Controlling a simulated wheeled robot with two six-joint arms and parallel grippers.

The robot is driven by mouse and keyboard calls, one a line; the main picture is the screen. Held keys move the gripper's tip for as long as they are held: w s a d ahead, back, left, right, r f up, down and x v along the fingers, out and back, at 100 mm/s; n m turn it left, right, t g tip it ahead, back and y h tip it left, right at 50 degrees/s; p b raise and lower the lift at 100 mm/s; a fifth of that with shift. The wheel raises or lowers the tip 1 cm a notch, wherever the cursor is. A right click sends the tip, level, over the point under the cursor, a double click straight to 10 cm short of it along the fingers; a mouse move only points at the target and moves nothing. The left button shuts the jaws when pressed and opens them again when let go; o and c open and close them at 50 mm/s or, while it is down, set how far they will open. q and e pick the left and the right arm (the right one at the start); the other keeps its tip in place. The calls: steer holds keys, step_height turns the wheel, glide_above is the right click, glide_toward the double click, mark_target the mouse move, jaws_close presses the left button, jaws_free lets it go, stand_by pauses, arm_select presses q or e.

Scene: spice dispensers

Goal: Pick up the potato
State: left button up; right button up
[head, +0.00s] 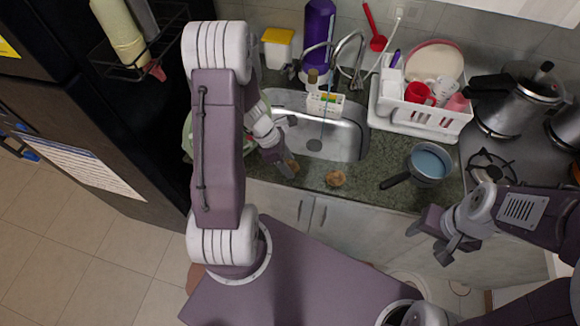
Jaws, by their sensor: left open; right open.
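A round brown potato (336,178) lies on the green stone counter in front of the sink in the head view. A second brown, potato-like item (291,166) lies to its left, partly hidden by my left gripper's finger. My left gripper (287,145) is open at the sink's front left edge, with one finger over or beside the second item. I cannot tell whether they touch. My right gripper (428,240) is open and empty, in front of the counter at the right, well away from both items.
The steel sink (345,140) lies behind the potatoes. A blue-grey saucepan (430,162) sits to their right, its handle pointing left. A white dish rack (425,115) stands behind it. A stove with a pressure cooker (515,95) is at the right. A green bowl (187,135) is partly hidden by my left arm.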

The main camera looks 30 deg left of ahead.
arm_select(q)
steer(key=c, duration=1.1)
steer(key=shift+o, duration=0.2)
steer(key=shift+r, duration=0.15)
